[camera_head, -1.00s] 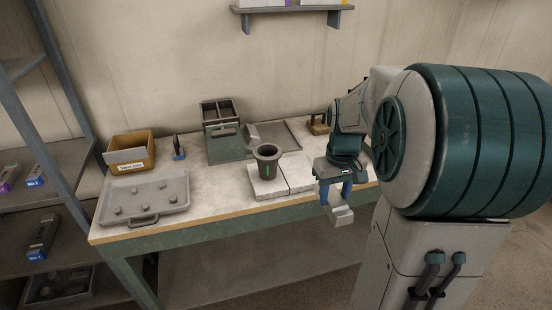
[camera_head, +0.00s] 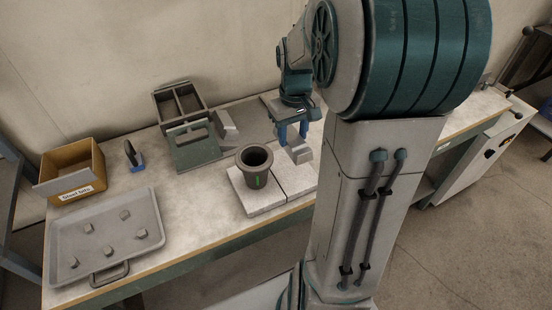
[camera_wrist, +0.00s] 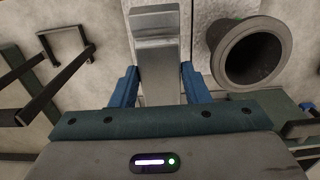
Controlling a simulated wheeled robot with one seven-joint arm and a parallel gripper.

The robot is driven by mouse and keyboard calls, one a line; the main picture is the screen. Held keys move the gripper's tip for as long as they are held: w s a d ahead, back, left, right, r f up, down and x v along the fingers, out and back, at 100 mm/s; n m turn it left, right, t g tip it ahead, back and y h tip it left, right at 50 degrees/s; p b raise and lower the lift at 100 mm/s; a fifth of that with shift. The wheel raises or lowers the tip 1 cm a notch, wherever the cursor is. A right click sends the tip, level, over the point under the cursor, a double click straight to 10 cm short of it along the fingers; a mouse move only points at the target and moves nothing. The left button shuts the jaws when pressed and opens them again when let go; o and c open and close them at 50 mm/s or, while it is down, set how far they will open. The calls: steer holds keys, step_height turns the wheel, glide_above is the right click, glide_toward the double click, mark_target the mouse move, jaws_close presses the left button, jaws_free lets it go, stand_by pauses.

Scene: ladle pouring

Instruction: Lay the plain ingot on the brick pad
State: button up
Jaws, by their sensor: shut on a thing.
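My gripper (camera_head: 293,134) has blue fingers and is shut on a plain grey ingot (camera_head: 301,154). The ingot sticks out past the fingers; it also shows in the wrist view (camera_wrist: 156,55), between the fingers of my gripper (camera_wrist: 159,84). The pale brick pad (camera_head: 289,178) lies on the bench near its front edge. The ingot appears over the pad's right back part; its height above it is hard to tell. A dark crucible (camera_head: 254,170) with a green mark stands upright on the pad's left part, apart from the ingot. It shows in the wrist view (camera_wrist: 250,55).
Left are a cardboard box (camera_head: 72,171), a blue-based tool (camera_head: 133,157) and a tray (camera_head: 107,234) with several small lumps. My arm hides the bench's right part.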

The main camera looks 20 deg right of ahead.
step_height(320, 180, down, 9)
steer(key=shift+s+r, duration=0.1)
steer(key=shift+r, duration=0.1)
stand_by(0.3)
steer(key=shift+f, duration=0.15)
steer(key=o, duration=1.4)
steer(key=shift+c, duration=0.2)
